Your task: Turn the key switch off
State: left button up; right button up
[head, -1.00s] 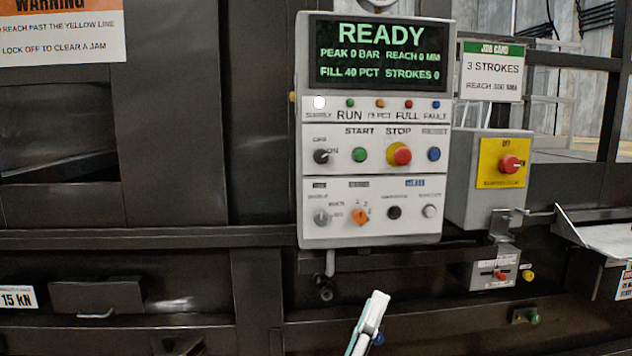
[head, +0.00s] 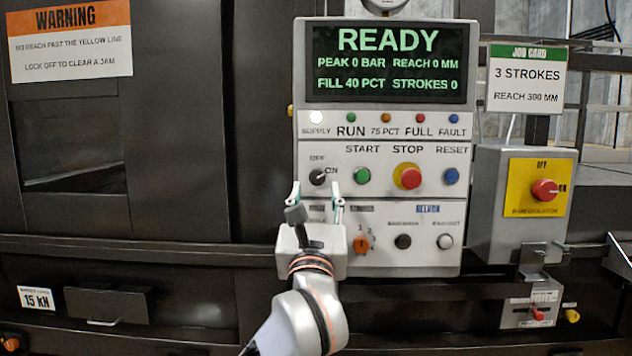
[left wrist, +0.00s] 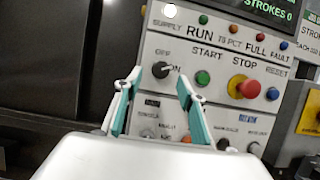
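The switch marked OFF and ON is a small black round knob (head: 318,177) at the left of the white control panel's upper row. A light mark on it appears to point right, toward ON. In the left wrist view the knob (left wrist: 160,69) shows between and beyond the fingertips. My left gripper (head: 317,190) is open and empty, its two fingers pointing up at the panel on either side of the knob, just below it. The wrist view shows the open fingers (left wrist: 159,82) apart from each other; contact cannot be told. My right gripper is not in view.
Green START (head: 362,175), red STOP (head: 409,176) and blue RESET (head: 451,176) buttons sit right of the knob. Below are an orange selector (head: 361,245) and other controls. The screen (head: 390,62) reads READY. A yellow-plated red switch (head: 544,190) is at right.

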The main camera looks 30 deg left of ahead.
aim_at(317, 180)
pick_arm(q)
jog(key=shift+x, duration=2.3)
jog(key=c, duration=1.1)
